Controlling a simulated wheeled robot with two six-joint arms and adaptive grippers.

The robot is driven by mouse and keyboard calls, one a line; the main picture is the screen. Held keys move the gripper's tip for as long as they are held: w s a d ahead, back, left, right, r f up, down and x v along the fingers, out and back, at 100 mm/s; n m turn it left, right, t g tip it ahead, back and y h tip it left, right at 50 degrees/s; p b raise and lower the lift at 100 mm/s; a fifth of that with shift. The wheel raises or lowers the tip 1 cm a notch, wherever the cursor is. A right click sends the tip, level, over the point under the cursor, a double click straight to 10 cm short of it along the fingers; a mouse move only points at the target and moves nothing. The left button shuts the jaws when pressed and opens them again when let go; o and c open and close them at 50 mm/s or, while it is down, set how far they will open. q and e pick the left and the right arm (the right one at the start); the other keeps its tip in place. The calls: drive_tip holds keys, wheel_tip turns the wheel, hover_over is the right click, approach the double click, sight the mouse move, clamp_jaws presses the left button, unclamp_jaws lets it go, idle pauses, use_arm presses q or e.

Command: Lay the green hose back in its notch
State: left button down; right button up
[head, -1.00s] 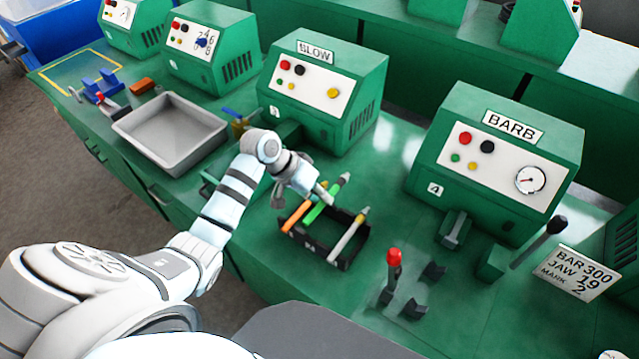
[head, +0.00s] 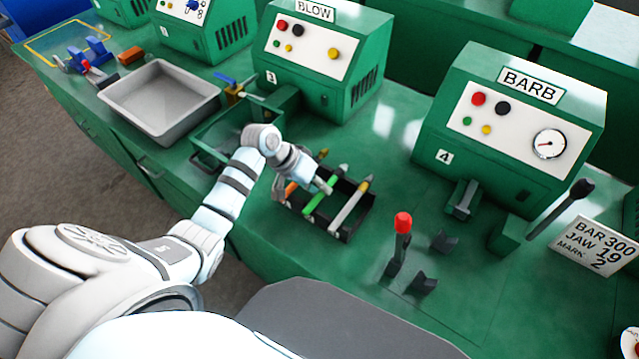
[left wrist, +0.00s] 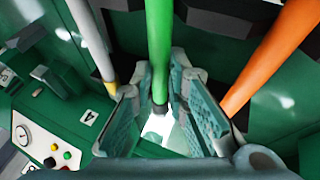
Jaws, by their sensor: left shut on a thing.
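The green hose (head: 314,204) lies lengthwise across the black notched rack (head: 344,236), between the other two hoses. My left gripper (head: 326,188) is over the rack and shut on the green hose. In the left wrist view the green hose (left wrist: 159,45) runs between the two pads of my left gripper (left wrist: 162,100). The head view does not show clearly whether the hose touches the bottom of its notch. The orange hose (head: 291,188) is on its left, partly hidden by my gripper. A whitish hose (head: 348,208) is on its right. My right gripper is not in view.
The BLOW machine (head: 322,60) stands behind the rack and the BARB machine (head: 508,130) to its right. A red-knobbed lever (head: 402,228) stands right of the rack. A grey tray (head: 160,102) is at left. Green bench between rack and BARB machine is clear.

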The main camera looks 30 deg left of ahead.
use_arm(q)
drive_tip(key=c, duration=1.5)
unclamp_jaws()
drive_tip(key=v, duration=1.2)
